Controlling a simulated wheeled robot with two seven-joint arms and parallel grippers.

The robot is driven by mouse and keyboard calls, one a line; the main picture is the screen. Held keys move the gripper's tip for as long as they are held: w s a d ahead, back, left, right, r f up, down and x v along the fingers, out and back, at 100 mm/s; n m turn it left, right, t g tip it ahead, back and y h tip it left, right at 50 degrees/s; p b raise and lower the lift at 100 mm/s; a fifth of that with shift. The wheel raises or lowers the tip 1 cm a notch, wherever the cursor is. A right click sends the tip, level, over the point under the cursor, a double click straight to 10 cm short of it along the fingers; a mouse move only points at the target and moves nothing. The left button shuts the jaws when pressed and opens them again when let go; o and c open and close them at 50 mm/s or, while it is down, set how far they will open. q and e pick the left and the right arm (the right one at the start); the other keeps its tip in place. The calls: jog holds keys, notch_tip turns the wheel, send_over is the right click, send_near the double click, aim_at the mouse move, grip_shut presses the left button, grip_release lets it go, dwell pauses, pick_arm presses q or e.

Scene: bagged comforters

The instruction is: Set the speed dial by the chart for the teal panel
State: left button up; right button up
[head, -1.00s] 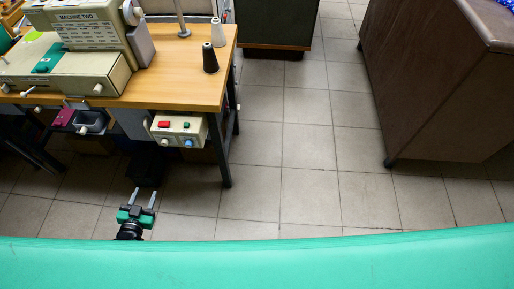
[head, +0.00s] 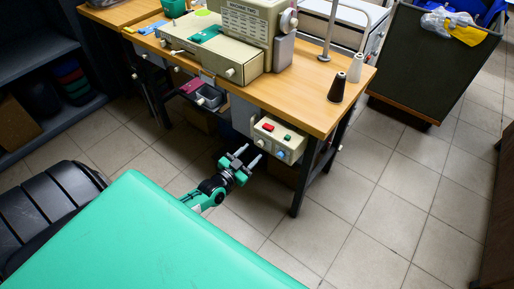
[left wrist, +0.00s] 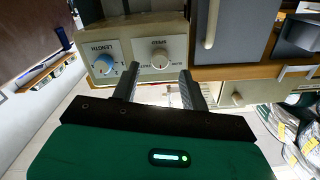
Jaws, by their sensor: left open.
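In the left wrist view, the pale speed dial (left wrist: 160,57) sits beside the blue length dial (left wrist: 103,65). My left gripper (head: 250,157) is open and empty, just in front of and below the box. Its fingertips, also in the left wrist view (left wrist: 158,76), point toward the speed dial, apart from it. A printed chart (head: 243,18) is on the sewing machine; its lines are unreadable. A teal panel (head: 205,34) lies on the machine bed.
The wooden table (head: 300,88) has a black cone (head: 337,90) and a white cone (head: 356,67) near its right end. A table leg (head: 304,177) stands right of the gripper. A dark bin (head: 425,70) is at the back right. Tiled floor is clear on the right.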

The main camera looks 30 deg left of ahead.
aim_at(259, 145)
pick_arm(q)
jog(key=w, duration=0.3)
jog(key=shift+w+d, duration=0.15)
jog(key=shift+w, duration=0.5)
grip_shut()
pick_arm(e)
jog(key=shift+r, duration=0.4)
